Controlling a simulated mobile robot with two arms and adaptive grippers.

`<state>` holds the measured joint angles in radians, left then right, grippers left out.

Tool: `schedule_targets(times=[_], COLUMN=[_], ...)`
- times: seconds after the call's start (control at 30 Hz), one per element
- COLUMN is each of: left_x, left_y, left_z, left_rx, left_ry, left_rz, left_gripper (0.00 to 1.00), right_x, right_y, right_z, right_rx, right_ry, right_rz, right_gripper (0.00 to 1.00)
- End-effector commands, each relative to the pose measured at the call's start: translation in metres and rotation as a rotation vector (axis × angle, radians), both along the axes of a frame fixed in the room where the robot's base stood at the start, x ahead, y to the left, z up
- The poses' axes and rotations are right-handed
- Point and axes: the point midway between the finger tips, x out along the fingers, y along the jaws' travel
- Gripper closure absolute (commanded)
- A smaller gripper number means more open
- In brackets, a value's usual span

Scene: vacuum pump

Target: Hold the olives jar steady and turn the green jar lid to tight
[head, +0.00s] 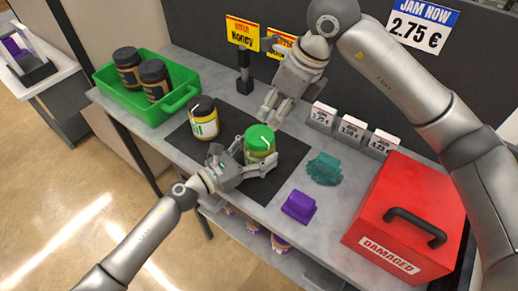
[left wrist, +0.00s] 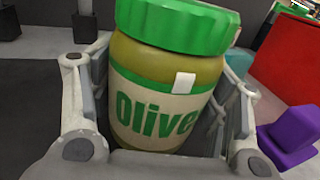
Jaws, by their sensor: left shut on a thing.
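The olives jar (left wrist: 165,95) stands upright on the dark mat (head: 287,165), its label facing the left wrist camera. Its green lid (head: 260,137) is on top and fills the upper part of the left wrist view (left wrist: 180,25). My left gripper (head: 255,165) is shut around the jar's body, one finger on each side, below the lid. My right gripper (head: 272,113) hangs above and behind the jar, apart from the lid, with its fingers pointing down and nothing seen between them. The jar's lower part is partly hidden by the left gripper in the head view.
A black-lidded jar (head: 203,118) stands left of the olives jar. A green crate (head: 165,108) holds dark jars at the left. A teal object (head: 324,169), a purple block (head: 299,206) and a red box (head: 405,215) are at the right. Price cards (head: 351,131) stand behind.

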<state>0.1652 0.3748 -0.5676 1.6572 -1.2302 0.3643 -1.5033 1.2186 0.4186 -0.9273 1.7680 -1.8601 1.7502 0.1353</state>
Motion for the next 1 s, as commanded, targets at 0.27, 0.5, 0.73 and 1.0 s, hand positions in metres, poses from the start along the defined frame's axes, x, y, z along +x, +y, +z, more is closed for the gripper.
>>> schedule_targets(times=[0.27,0.5,0.73,1.0], left_x=[0.000,0.000,0.000,0.000], left_y=[0.000,0.000,0.000,0.001], left_z=[0.000,0.000,0.000,0.000], left_rx=[0.000,0.000,0.000,0.000], left_ry=[0.000,0.000,0.001,0.001], left_rz=[0.001,0.000,0.001,0.001], left_gripper=[0.70,0.70,0.70,0.70], right_x=[0.004,0.010,0.016,0.019], right_y=[0.010,0.026,0.033,0.036], right_z=[0.003,0.011,0.021,0.027], right_rx=[-0.069,-0.209,-0.314,-0.363], right_ry=[-0.012,-0.023,-0.018,-0.008], right_rz=[0.167,0.530,0.835,0.998], right_gripper=[0.23,0.14,0.14,0.14])
